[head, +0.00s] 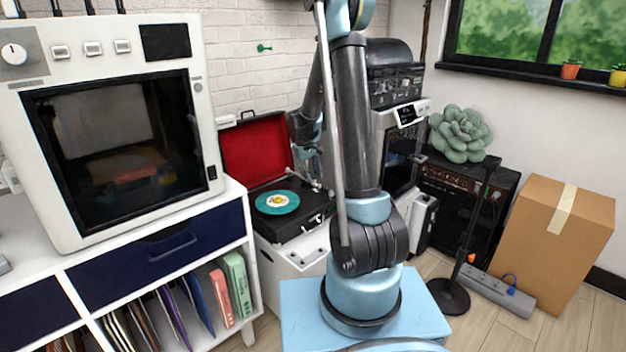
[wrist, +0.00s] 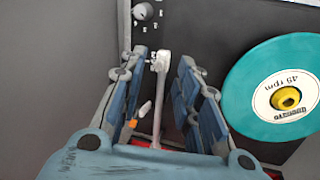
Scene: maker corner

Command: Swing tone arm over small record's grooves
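The small teal record (head: 276,201) lies on the black record player (head: 290,227), whose red-lined lid (head: 255,150) stands open. In the wrist view the record (wrist: 290,85) is at the right, with a "45 rpm" label and a yellow centre. The silver tone arm (wrist: 158,100) is beside the record, not over its grooves. My gripper (wrist: 165,85) is open, with its blue-padded fingers on either side of the tone arm. Gaps show between the arm and both pads. In the head view my gripper (head: 311,165) is above the player's right side, partly hidden by my arm.
A white oven-like machine (head: 120,140) stands on the cabinet at left. To the right are a 3D-printer-like machine (head: 400,130), an amplifier (head: 450,200), a black stand (head: 470,245) and a cardboard box (head: 553,235). A control knob (wrist: 143,11) lies near the gripper in the wrist view.

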